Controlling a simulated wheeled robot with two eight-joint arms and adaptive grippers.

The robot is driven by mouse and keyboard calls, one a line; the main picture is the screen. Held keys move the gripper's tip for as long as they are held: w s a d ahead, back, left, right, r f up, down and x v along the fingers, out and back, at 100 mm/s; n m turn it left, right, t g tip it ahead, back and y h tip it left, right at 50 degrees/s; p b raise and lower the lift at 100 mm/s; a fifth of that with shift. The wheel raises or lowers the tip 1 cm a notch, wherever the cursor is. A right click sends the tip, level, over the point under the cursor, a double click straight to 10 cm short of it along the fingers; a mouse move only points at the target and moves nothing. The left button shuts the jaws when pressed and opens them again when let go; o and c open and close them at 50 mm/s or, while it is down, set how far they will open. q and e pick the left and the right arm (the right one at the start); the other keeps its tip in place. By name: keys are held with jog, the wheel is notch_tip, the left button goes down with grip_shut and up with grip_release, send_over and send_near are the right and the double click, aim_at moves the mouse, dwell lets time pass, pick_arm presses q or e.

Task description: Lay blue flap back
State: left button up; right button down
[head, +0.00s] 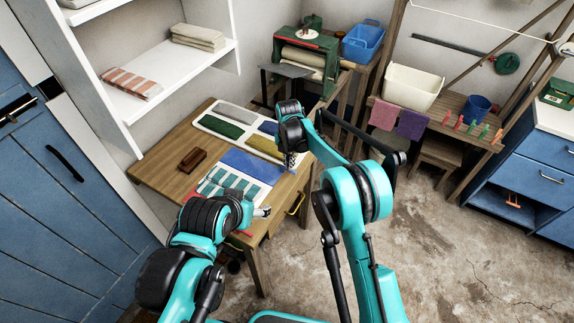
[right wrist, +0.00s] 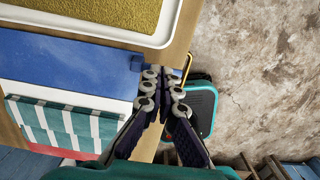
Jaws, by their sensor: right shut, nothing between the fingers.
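The blue flap (head: 258,165) lies flat on the wooden table, behind a green-and-white striped cloth (head: 232,187). In the right wrist view the blue flap (right wrist: 70,65) spreads left of the fingers, with a white strip between it and the striped cloth (right wrist: 70,128). My right gripper (head: 290,160) is at the flap's right end, near the table edge. In the right wrist view its fingers (right wrist: 158,75) are shut and empty, beside the flap's right corner; contact is unclear. My left gripper (head: 263,211) is by the table's front edge; its jaws are too small to judge.
A white tray (head: 203,121) with coloured panels lies behind the flap. A brown wooden block (head: 192,160) sits on the table's left. A brass handle (right wrist: 186,68) projects at the table's right edge. Shelves (head: 170,82) stand at left; open floor (head: 430,240) lies right.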

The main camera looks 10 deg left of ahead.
jog(key=shift+w+d+f, duration=0.15)
jog(key=shift+w+f, duration=0.25)
jog(key=shift+f, duration=0.1)
jog(key=shift+f+g+y+b, duration=0.3)
jog(key=shift+f+g, duration=0.15)
jog(key=shift+g, duration=0.35)
jog(key=shift+d, duration=0.1)
